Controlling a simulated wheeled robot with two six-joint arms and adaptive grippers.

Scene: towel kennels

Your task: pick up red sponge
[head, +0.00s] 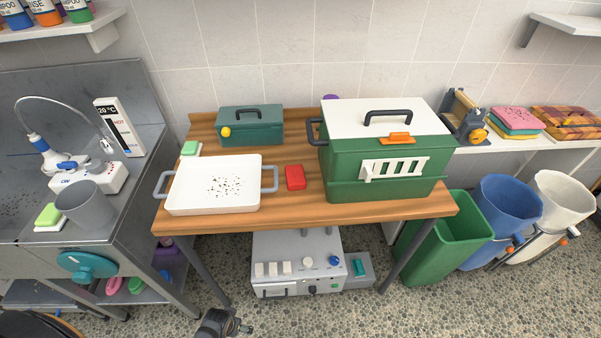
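The red sponge (295,178) lies on the wooden table (310,210), between the white tray and the green carrier. It is a small red block, fully in view, with nothing on it. One gripper, which looks like my left (222,323), shows at the bottom edge, below and in front of the table and well apart from the sponge. It is cut off by the frame, and I cannot tell whether its fingers are open or shut. My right gripper is not in view.
A white tray (190,195) with dark specks stands left of the sponge. A large green carrier (345,185) with a white lid stands right of it, and a green toolbox (260,130) behind. A grey machine (297,275) sits under the table. The table's front strip is clear.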

